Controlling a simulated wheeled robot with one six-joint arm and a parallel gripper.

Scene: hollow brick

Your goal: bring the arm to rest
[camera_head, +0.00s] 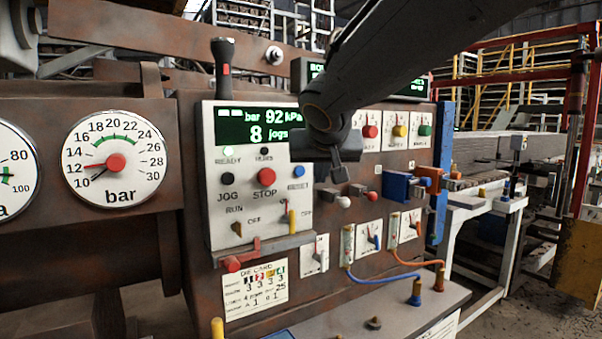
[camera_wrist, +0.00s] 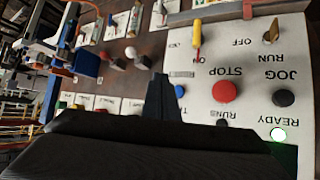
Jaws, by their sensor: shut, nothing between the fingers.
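My gripper (camera_head: 340,172) is in front of the machine's control panel in the head view, just right of the STOP button, with my dark arm reaching in from the top right. Its fingers are together and hold nothing. In the wrist view my gripper (camera_wrist: 163,88) shows as a dark shut wedge pointing up the picture, beside the panel's left edge. The control panel (camera_head: 222,180) carries a red STOP button (camera_head: 267,176), a black JOG button (camera_head: 227,179) and a blue button (camera_head: 298,171). My arm hides part of the display and panel edge.
A white knob (camera_head: 344,202) and a blue block (camera_head: 397,187) stick out right of my gripper. Red, yellow and green buttons (camera_head: 400,131) sit above them. A dark upright handle (camera_head: 223,65) rises over the panel. Orange and blue cables (camera_head: 385,278) hang below. A pressure gauge (camera_head: 125,185) is at left.

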